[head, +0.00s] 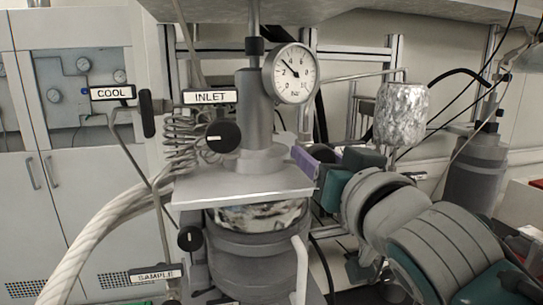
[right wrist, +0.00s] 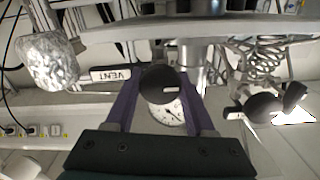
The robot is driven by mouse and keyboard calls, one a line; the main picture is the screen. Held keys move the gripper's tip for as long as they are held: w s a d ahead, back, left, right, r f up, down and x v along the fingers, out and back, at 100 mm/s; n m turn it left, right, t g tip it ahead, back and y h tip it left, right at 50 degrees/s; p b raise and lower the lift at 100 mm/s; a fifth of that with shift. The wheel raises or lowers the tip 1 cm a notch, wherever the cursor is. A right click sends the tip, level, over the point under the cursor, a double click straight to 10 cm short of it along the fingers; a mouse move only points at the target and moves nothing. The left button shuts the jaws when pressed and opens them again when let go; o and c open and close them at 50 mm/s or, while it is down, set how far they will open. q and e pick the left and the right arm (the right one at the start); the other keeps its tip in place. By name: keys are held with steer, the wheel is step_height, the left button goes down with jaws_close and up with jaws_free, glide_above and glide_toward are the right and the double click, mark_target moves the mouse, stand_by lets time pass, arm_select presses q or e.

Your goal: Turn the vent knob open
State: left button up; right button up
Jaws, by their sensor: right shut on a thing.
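The vent knob (right wrist: 160,82) is a round black knob with a short white mark, seen in the right wrist view beside the white VENT label (right wrist: 111,74). My right gripper (right wrist: 158,92) has its purple fingers on either side of the knob and is shut on it. In the head view my right gripper (head: 308,160) reaches in from the right to just beside the reactor head, below the pressure gauge. My left gripper is not in view.
The pressure gauge (head: 291,74) stands just above my right gripper. The INLET knob (head: 223,136), COOL knob (head: 148,113) and SAMPLE knob (head: 190,239) are to the left. A foil-wrapped vessel (head: 401,113) stands close behind my right arm.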

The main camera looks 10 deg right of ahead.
jaws_close()
steer(key=shift+n, duration=0.3)
steer(key=n, duration=0.2)
steer(key=shift+n, duration=0.3)
steer(key=n, duration=0.5)
steer(key=shift+a, duration=0.1)
steer(key=n, duration=0.5)
steer(key=shift+n, duration=0.4)
steer(key=n, duration=0.3)
steer(key=shift+n, duration=0.4)
